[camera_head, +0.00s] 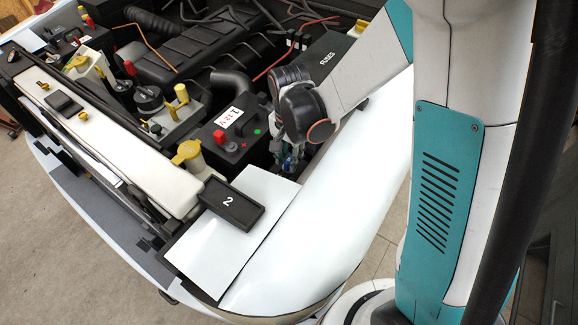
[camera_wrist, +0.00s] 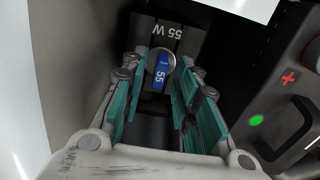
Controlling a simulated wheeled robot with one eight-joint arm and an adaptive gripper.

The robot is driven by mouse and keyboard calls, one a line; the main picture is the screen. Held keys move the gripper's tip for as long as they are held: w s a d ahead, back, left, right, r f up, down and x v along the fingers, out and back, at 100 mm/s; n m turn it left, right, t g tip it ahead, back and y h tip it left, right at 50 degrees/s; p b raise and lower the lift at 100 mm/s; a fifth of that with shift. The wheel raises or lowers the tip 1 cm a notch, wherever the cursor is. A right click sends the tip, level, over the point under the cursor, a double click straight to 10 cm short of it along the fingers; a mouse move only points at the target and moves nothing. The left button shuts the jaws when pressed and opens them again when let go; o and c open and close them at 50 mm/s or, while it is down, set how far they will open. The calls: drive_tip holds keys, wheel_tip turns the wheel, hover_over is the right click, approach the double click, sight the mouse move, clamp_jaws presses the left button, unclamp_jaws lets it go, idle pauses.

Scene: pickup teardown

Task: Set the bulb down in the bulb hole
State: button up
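The bulb (camera_wrist: 160,68) shows in the wrist view as a round grey body with a blue band marked 55. My gripper (camera_wrist: 161,72) has its teal fingers on both sides of it, close against its sides, and appears shut on it. A dark block marked 55 W (camera_wrist: 170,35) lies just beyond the bulb. The bulb hole itself is hidden, and I cannot tell whether the bulb is inside it. In the head view my gripper (camera_head: 288,163) points down into the engine bay between the battery and the white fender, mostly hidden by my wrist.
The black battery (camera_head: 238,138) with a red terminal cap stands close beside my gripper; it also shows in the wrist view (camera_wrist: 292,110). The white fender (camera_head: 335,215) is on the other side. A black tray marked 2 (camera_head: 232,203) lies on a white panel (camera_head: 222,240) in front.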

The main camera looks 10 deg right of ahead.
drive_tip(key=shift+c, duration=0.5)
clamp_jaws()
wheel_tip(320, 180, up, 7)
drive_tip(key=p, duration=0.4)
